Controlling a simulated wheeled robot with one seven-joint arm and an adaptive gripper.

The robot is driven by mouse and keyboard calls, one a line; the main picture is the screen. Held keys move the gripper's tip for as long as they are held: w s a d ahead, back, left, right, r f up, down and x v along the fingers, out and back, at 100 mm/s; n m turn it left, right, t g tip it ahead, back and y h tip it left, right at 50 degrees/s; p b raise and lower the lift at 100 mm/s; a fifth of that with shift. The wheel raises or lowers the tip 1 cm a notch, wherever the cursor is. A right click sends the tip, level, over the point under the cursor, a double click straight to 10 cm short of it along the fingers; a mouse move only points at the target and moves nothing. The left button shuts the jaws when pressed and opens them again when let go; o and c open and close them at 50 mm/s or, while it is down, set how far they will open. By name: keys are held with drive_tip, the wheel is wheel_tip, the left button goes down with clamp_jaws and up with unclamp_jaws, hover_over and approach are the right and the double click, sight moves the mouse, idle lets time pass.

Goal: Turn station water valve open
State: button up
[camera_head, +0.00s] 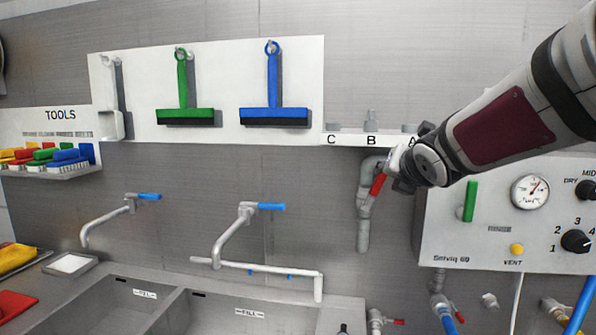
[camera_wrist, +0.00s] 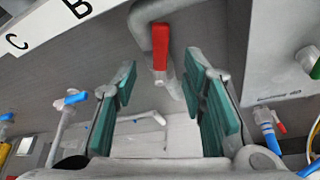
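A red lever (camera_head: 377,185) sits on a grey pipe (camera_head: 364,232) fixed to the back wall, left of the control panel; no label marks it as the station water valve. The lever hangs down, slightly tilted in the head view. In the wrist view the red lever (camera_wrist: 160,47) shows ahead, between the two fingertips in the picture. My gripper (camera_head: 394,166) is close to the lever in the head view. In the wrist view my gripper (camera_wrist: 162,72) has its green-padded fingers wide apart, with nothing held. I cannot tell whether a finger touches the lever.
A control panel (camera_head: 477,250) with a green lever (camera_head: 470,201), gauge (camera_head: 530,191) and knobs stands right of the pipe. A shelf labelled A, B, C (camera_head: 350,140) is just above. Sinks with blue-handled taps (camera_head: 236,232) lie lower left. Other red valve handles (camera_head: 398,321) are below.

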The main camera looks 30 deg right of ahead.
drive_tip(key=shift+v, duration=1.15)
drive_tip(key=shift+c, duration=0.5)
